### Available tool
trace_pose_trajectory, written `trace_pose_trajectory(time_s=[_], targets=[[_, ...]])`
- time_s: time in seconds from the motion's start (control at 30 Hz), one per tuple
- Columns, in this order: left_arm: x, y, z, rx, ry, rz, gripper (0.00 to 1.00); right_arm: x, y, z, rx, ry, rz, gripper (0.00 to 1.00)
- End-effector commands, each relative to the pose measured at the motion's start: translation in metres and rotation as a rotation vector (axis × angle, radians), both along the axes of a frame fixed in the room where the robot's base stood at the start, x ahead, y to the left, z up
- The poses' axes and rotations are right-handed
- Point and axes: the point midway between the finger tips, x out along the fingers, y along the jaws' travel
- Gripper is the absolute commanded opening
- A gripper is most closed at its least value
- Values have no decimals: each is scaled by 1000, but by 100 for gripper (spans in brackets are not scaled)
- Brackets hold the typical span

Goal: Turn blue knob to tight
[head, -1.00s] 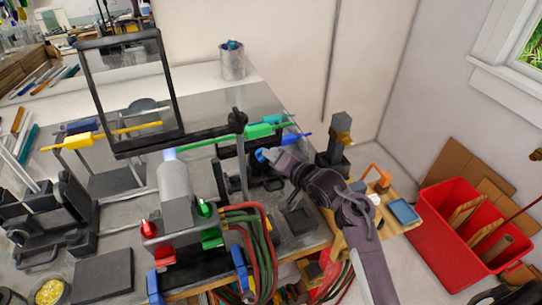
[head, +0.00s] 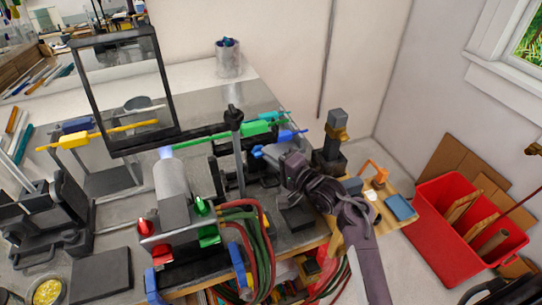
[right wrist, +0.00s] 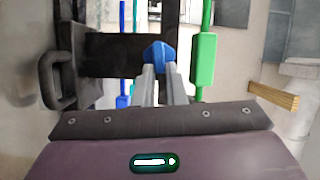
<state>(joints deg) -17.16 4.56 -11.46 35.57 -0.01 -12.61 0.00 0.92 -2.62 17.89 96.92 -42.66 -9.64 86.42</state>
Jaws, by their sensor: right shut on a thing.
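The blue knob (right wrist: 158,54) is faceted and sits in front of a dark block in the right wrist view. My right gripper (right wrist: 157,75) is shut on it, with both pale fingers close around its sides. In the head view the right gripper (head: 270,154) reaches in from the lower right to the knob (head: 257,151), beside the black clamp stand. The gripper covers part of the knob there. I cannot read any tight mark. My left gripper is not in view.
A green rod with a green sleeve (right wrist: 203,60) runs close right of the knob. A burner (head: 170,180) with red and green knobs is at front. A red bin (head: 470,225) stands at right.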

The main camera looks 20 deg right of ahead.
Motion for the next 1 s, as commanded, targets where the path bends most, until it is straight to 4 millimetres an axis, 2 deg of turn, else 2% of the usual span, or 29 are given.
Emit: trace_pose_trajectory(time_s=[0.37, 0.4, 0.53, 0.83, 1.0], targets=[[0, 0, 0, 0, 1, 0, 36, 0, -1, 0, 2, 1, -2, 0], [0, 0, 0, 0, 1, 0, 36, 0, -1, 0, 2, 0, -3, 16], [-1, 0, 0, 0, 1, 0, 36, 0, -1, 0, 2, 1, -2, 33], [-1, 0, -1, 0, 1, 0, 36, -1, -1, -1, 1, 0, -1, 33], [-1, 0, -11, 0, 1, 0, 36, -19, -10, -3, -1, -1, -3, 33]])
